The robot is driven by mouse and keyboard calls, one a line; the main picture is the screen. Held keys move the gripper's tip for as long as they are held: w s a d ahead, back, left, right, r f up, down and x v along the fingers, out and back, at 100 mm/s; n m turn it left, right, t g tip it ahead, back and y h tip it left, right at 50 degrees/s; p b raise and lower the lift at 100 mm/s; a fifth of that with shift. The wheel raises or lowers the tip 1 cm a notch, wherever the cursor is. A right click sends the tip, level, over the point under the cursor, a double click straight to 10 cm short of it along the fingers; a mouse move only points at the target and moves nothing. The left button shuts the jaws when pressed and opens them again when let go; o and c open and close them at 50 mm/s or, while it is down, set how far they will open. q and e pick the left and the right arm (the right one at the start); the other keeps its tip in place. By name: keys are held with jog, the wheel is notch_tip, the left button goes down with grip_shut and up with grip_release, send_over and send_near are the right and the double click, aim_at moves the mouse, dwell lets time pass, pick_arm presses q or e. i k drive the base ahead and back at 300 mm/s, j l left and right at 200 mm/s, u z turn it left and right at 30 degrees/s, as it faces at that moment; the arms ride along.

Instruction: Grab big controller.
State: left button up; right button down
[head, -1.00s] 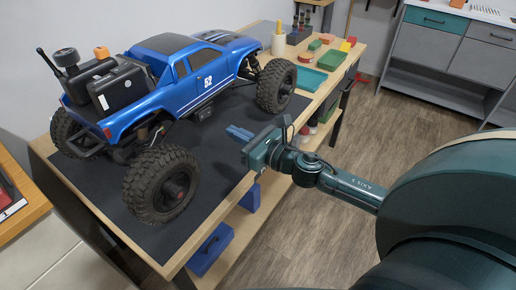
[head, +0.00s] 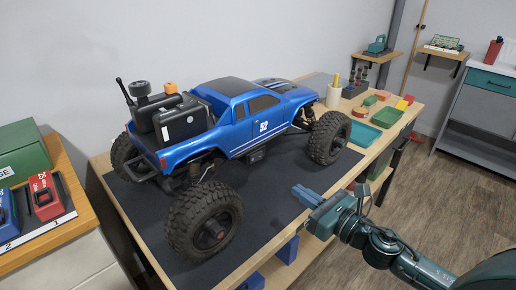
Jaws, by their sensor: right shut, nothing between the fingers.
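A black boxy item (head: 180,122) sits in the bed of the blue truck (head: 245,115). Close to it are a thin black antenna (head: 124,92), a dark round wheel-like part (head: 140,88) and an orange knob (head: 171,88). I cannot tell whether these parts belong to one controller. The truck stands on a dark mat on the workbench. My right gripper (head: 306,196) is shut and empty over the bench's near right edge, to the right of the truck and apart from it. My left gripper is out of view.
At the left, a wooden-topped cabinet (head: 78,232) holds a green box (head: 20,150) and red and blue devices (head: 44,196) in numbered places. Trays (head: 362,134), colored blocks and a cup (head: 334,96) crowd the bench's far end. Floor is free at the right.

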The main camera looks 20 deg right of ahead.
aim_at(159, 113)
jog(key=k+l, duration=0.3)
jog(key=k, duration=0.15)
jog(key=k+l, duration=0.25)
jog(key=k, duration=0.25)
